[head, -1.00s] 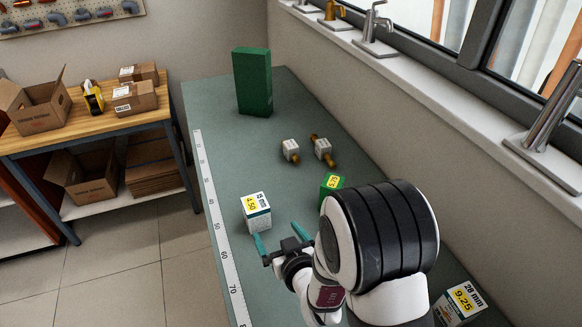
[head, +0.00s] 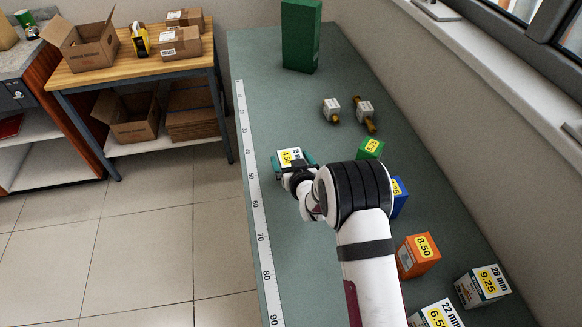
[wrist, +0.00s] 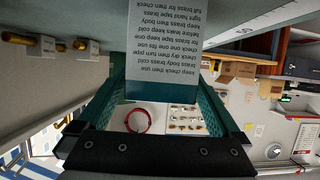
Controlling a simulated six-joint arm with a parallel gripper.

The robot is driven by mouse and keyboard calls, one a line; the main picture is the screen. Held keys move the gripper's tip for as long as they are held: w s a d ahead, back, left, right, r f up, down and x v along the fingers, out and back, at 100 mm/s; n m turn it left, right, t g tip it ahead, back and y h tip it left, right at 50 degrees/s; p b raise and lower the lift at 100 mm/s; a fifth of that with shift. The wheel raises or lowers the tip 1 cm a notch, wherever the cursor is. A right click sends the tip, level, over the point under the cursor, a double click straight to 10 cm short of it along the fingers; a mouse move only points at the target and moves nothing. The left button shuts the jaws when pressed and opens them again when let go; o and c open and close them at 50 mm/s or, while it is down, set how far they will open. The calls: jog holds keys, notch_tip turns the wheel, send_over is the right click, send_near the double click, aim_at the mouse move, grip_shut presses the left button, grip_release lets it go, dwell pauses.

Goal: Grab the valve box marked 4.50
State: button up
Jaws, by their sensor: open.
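The valve box marked 4.50 (head: 289,157) is white with a yellow price label and stands on the green bench by the ruler strip. In the wrist view its printed white side with a teal band (wrist: 175,50) is close ahead. My gripper (head: 294,163) is at the box, its teal fingers on either side of it. In the wrist view the open fingers (wrist: 158,100) reach along both sides of the box. I cannot tell whether they touch it. My wrist hides the box's near lower part in the head view.
A green box (head: 370,148) and a partly hidden blue box (head: 399,197) stand to the right. An orange 8.50 box (head: 417,254), a 9.25 box (head: 482,286) and a 6.5-something box (head: 437,315) are nearer. Two brass-ended valves (head: 332,109) and a tall green box (head: 300,36) are farther back.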

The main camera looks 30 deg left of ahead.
jog(key=c, duration=1.5)
jog(key=shift+r, duration=0.1)
